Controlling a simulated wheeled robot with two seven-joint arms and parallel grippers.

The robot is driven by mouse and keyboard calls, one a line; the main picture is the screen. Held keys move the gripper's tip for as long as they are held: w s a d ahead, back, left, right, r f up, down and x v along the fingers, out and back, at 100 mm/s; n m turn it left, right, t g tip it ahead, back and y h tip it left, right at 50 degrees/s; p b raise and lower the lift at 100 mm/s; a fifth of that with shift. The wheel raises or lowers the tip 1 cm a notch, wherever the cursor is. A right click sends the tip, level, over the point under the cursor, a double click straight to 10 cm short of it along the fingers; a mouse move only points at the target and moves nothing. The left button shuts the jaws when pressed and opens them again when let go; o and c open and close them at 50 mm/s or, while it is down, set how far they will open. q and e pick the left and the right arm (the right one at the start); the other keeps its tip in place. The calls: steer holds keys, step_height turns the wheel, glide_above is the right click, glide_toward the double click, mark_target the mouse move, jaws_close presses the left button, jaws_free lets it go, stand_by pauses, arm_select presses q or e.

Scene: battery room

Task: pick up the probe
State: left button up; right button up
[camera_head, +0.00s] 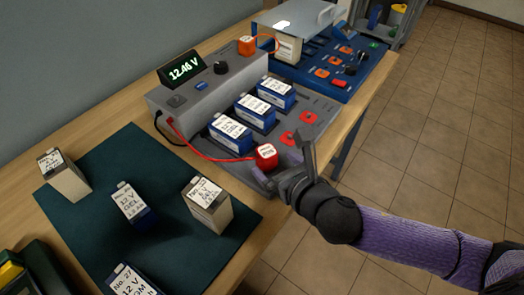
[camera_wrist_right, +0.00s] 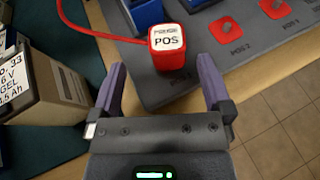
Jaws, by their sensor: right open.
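The probe (camera_head: 266,156) is a red block with a white label reading "PROBE POS" and a red cable running from it. It stands at the near edge of the grey test station (camera_head: 322,106). In the wrist view the probe (camera_wrist_right: 168,58) is centred ahead of the fingers. My right gripper (camera_head: 288,166) is open and empty, with its two purple-grey fingers (camera_wrist_right: 162,70) spread to either side of the probe's near end. My left gripper is not in view.
Several blue batteries (camera_head: 255,113) sit on the station beside a meter (camera_head: 205,90) reading 12.46 V. A dark green mat (camera_head: 165,240) with several batteries lies at left; a beige battery (camera_wrist_right: 45,85) is left of my gripper. A blue panel (camera_head: 330,68) stands behind. Open floor lies right.

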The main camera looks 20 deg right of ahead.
mark_target(272, 160)
steer(key=w+f+b, duration=0.1)
steer(key=w+f, duration=0.1)
steer(key=w, duration=0.1)
steer(key=w+f+b, duration=0.1)
steer(key=w, duration=0.1)
steer(key=shift+a+f+b, duration=0.15)
steer(key=shift+a+b, duration=0.1)
steer(key=shift+b, duration=0.05)
steer(key=shift+w, duration=0.1)
steer(key=c, duration=0.5)
jaws_close()
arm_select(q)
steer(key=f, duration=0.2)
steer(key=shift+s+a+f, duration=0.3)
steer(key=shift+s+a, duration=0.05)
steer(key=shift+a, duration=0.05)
arm_select(e)
steer(key=shift+r, duration=0.25)
